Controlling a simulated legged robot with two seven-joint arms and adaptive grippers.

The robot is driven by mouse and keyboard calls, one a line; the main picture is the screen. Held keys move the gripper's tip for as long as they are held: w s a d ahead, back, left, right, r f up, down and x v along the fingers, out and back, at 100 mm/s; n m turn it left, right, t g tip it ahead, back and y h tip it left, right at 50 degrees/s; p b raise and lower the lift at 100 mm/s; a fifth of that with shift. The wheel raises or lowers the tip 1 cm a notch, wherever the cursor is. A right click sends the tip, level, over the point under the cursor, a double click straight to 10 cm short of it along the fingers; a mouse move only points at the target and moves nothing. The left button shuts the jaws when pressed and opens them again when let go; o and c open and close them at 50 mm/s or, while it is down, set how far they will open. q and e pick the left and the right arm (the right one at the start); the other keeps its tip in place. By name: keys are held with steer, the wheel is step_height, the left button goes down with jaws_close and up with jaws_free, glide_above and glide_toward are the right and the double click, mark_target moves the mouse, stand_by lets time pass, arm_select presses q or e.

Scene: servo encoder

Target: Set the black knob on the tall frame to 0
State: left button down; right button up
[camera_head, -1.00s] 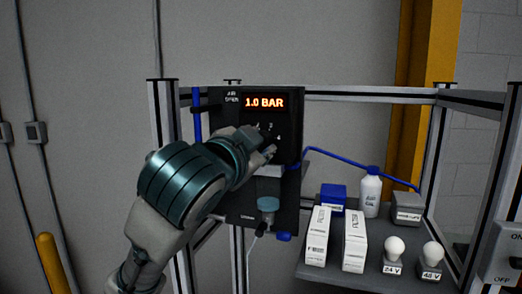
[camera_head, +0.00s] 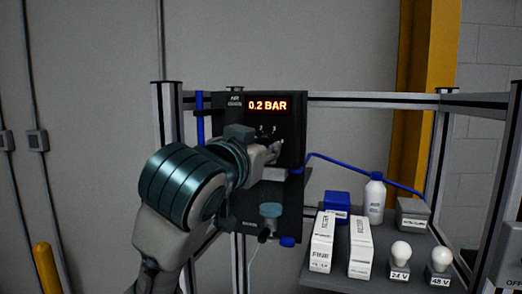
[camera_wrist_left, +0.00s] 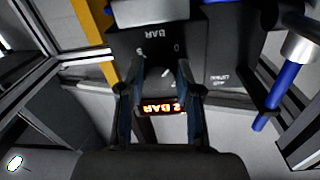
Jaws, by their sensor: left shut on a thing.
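The black panel (camera_head: 296,116) is mounted on the tall frame (camera_head: 170,118). Its orange display (camera_head: 267,106) reads 0.2 BAR. My left gripper (camera_head: 274,150) is at the panel's dial just under the display, shut on the black knob. The gripper and wrist hide the knob and most of the dial marks. In the left wrist view my gripper's fingers (camera_wrist_left: 158,78) reach to the panel face, with a 0 mark beyond the fingertips and the display seen upside down between the fingers. My right gripper is not in view.
A grey shelf (camera_head: 312,272) to the right holds white boxes (camera_head: 322,243), a blue box (camera_head: 337,205), a white bottle (camera_head: 374,198), a grey box (camera_head: 411,214) and two bulbs (camera_head: 401,251). A blue hose (camera_head: 350,163) runs from the panel to the right.

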arm_select(q)
steer(key=shift+d+f, duration=0.1)
steer(key=shift+f, duration=0.05)
steer(key=c, duration=0.8)
jaws_free()
steer(key=shift+w, duration=0.1)
steer(key=v, duration=1.1)
steer(key=shift+s, duration=0.35)
